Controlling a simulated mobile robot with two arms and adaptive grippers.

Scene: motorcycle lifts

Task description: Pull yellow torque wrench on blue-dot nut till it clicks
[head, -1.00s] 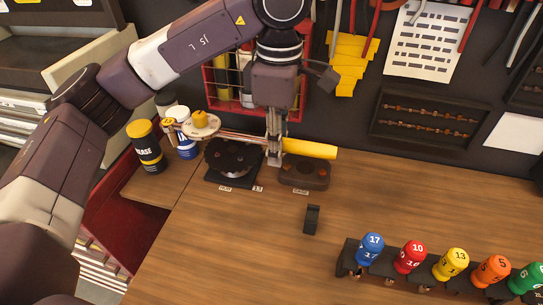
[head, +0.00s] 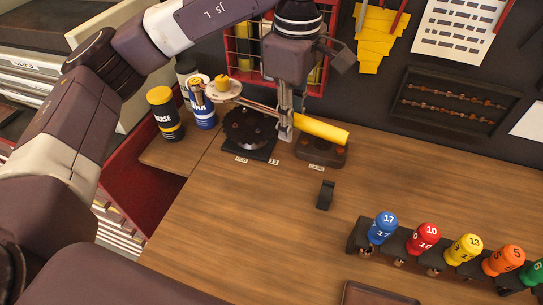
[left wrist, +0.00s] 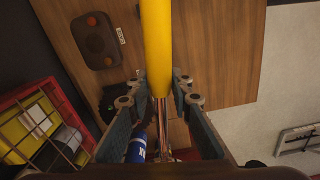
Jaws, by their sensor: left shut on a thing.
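The torque wrench has a yellow handle (head: 324,131), a thin metal shaft and a pale round dial head (head: 222,86) at its left end. My left gripper (head: 285,127) is shut on the wrench beside the handle and holds it above the bench's back. In the left wrist view the handle (left wrist: 157,45) runs up from between the fingers (left wrist: 160,95). A black round hub part (head: 250,124) on a dark base lies below the shaft. I cannot make out a blue-dot nut in either view. My right gripper is not in view.
The wooden bench (head: 265,220) is mostly clear in the middle. A small black holder (head: 325,195) stands there. A rack of numbered coloured sockets (head: 423,238) is at right. Cans (head: 164,113) stand at back left. A red wire basket (left wrist: 40,123) is close by the gripper.

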